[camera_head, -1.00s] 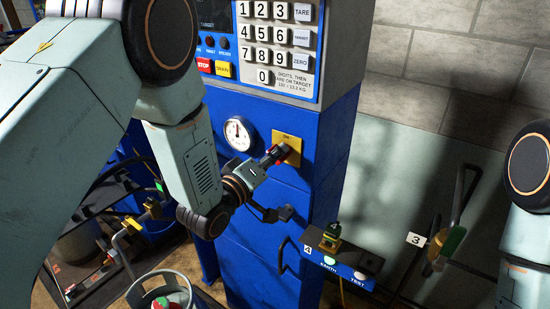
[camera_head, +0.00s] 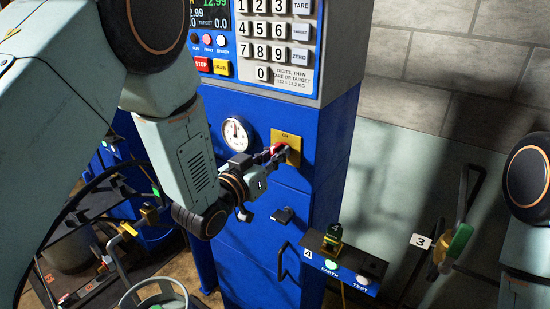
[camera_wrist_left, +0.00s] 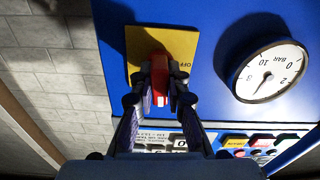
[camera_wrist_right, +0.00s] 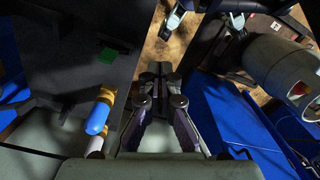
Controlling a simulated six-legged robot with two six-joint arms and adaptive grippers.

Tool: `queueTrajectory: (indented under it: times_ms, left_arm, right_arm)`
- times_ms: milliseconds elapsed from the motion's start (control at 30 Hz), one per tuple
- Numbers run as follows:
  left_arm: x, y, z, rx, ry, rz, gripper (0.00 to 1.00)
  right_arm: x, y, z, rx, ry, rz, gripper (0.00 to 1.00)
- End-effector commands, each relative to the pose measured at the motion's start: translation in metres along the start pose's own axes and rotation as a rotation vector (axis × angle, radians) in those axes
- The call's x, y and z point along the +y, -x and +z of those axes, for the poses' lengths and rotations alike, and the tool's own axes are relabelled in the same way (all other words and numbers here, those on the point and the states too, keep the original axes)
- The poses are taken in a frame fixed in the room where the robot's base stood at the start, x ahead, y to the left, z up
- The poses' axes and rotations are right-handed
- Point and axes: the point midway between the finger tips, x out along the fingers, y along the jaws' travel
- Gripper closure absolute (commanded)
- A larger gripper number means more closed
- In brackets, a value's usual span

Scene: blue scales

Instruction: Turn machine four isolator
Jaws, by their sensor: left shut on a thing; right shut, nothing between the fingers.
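The isolator is a red handle (camera_wrist_left: 182,62) on a yellow plate (camera_wrist_left: 138,45), with OFF lettered beside it in the left wrist view. In the head view the yellow plate (camera_head: 293,158) is on the front of the blue machine column (camera_head: 258,240), with ON at its top. My left gripper (camera_wrist_left: 164,88) is shut on the red handle, one finger on each side; it also shows in the head view (camera_head: 272,158), partly covering the handle. My right gripper (camera_wrist_right: 160,75) is shut and empty, low among the equipment in the right wrist view. Its fingers are not in the head view.
A pressure gauge (camera_head: 237,134) sits left of the plate. The keypad panel (camera_head: 273,40) is above, with its display lit. A ledge (camera_head: 345,258) marked 4, with EARTH and TEST buttons, juts out at lower right. A gas cylinder (camera_wrist_right: 280,65) stands right of my right gripper.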

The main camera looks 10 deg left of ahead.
Motion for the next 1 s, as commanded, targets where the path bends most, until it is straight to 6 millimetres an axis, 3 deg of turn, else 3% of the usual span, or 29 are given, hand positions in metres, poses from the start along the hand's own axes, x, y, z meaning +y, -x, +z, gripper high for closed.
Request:
queueTrajectory:
  times_ms: [300,800,833,1000]
  left_arm:
    - [0.0008,0.0011,0.0037,-0.009,-0.096,0.001,1.00]
    - [0.0009,0.0013,0.0040,-0.011,-0.112,0.001,1.00]
    - [0.0009,0.0013,0.0040,-0.012,-0.112,0.001,0.84]
    - [0.0007,0.0009,0.0027,-0.008,-0.112,0.001,0.70]
  right_arm:
    - [0.0000,-0.0053,0.0000,0.000,0.000,0.000,1.00]
    - [0.0000,-0.0055,0.0000,0.000,0.000,0.000,1.00]
    - [0.0000,-0.0055,0.0000,0.000,0.000,0.000,1.00]
    - [0.0000,-0.0055,0.0000,0.000,0.000,0.000,1.00]
